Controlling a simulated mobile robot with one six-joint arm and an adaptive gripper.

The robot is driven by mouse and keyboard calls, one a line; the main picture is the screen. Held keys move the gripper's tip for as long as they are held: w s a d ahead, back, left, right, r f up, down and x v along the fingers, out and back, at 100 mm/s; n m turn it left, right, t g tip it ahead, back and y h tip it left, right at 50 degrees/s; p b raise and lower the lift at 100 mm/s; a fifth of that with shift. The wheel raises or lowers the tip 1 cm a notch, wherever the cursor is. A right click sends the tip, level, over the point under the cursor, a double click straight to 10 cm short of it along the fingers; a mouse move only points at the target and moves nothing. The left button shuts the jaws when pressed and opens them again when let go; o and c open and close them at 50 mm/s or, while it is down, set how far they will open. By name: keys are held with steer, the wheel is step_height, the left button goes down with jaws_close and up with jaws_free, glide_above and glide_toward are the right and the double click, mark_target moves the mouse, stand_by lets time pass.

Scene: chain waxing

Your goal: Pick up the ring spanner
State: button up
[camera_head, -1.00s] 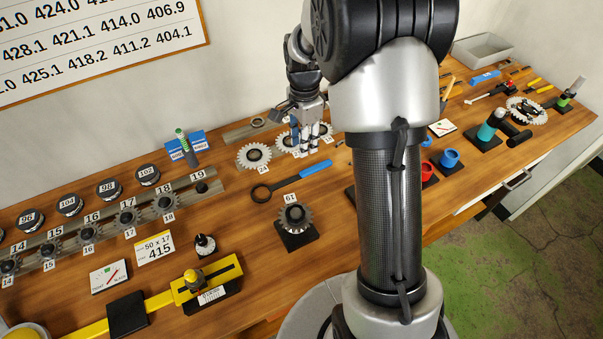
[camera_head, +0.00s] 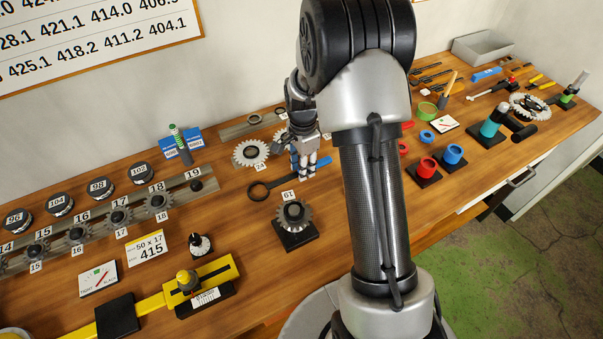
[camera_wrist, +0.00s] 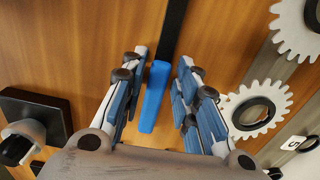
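The ring spanner lies on the wooden bench, its dark ring (camera_head: 259,191) at the left in the head view. Its blue handle (camera_head: 321,162) runs to the right, partly hidden behind my gripper (camera_head: 304,174). In the wrist view the blue handle (camera_wrist: 154,97) lies between the two spread fingers of my gripper (camera_wrist: 161,68), with its dark shank (camera_wrist: 173,25) running up out of the picture. My gripper is open and empty. The fingers look apart from the handle on both sides; I cannot tell the exact height above the bench.
White toothed gears (camera_head: 251,152) lie just behind the spanner; one shows close to the right finger in the wrist view (camera_wrist: 257,108). A dark sprocket on a black block (camera_head: 294,215) stands in front. Red and blue cups (camera_head: 452,154) stand to the right beyond my arm.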

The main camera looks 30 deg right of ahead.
steer(key=shift+r, duration=0.1)
steer(key=shift+c, duration=0.3)
jaws_close()
